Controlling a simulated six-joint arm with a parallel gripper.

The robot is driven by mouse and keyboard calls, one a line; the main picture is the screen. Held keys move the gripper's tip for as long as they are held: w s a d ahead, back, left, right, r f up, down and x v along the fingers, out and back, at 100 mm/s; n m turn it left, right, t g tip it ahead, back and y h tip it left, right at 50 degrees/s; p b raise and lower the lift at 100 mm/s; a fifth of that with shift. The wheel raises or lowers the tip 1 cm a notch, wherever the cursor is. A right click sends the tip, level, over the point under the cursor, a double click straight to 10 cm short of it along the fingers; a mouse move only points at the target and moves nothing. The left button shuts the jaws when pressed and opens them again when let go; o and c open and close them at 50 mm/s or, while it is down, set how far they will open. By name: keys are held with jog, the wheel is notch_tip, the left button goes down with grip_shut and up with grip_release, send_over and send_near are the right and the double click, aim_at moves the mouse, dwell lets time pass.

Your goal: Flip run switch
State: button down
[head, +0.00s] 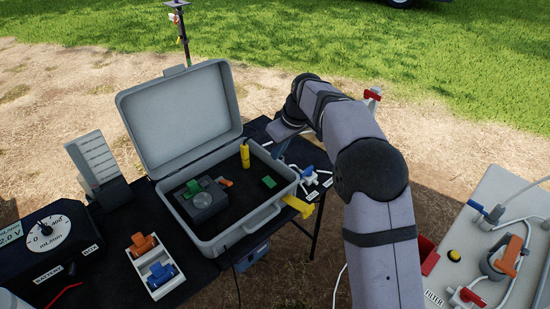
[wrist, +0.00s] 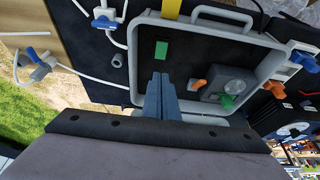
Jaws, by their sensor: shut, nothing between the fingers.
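An open grey case (head: 180,120) stands on the black table, lid raised. Inside is a dark grey control box (head: 207,203) with a round dial, a green lever (head: 191,188) and an orange lever (head: 224,182). A flat green rectangle (head: 269,182) lies on the panel to its right. I cannot tell which of these is the run switch. My gripper (wrist: 160,77) is shut and empty above the case. In the wrist view its tips appear just below the green rectangle (wrist: 161,48) and left of the orange lever (wrist: 198,84). In the head view my arm partly hides the gripper.
A yellow cylinder (head: 245,154) stands upright in the case. A white tray (head: 138,270) with orange and blue valves and a black gauge box (head: 75,265) are at left. White tubing with a blue valve (head: 308,171) lies right of the case. A grey filter panel (head: 470,225) is at far right.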

aim_at(267, 179)
jog(key=p+x, duration=0.1)
jog(key=x, duration=0.3)
jog(key=p+x, duration=0.1)
jog(key=x, duration=0.3)
jog(key=p+x, duration=0.1)
jog(key=x, duration=0.4)
jog(key=shift+s+d+f, duration=0.15)
jog(key=shift+s+d, duration=0.1)
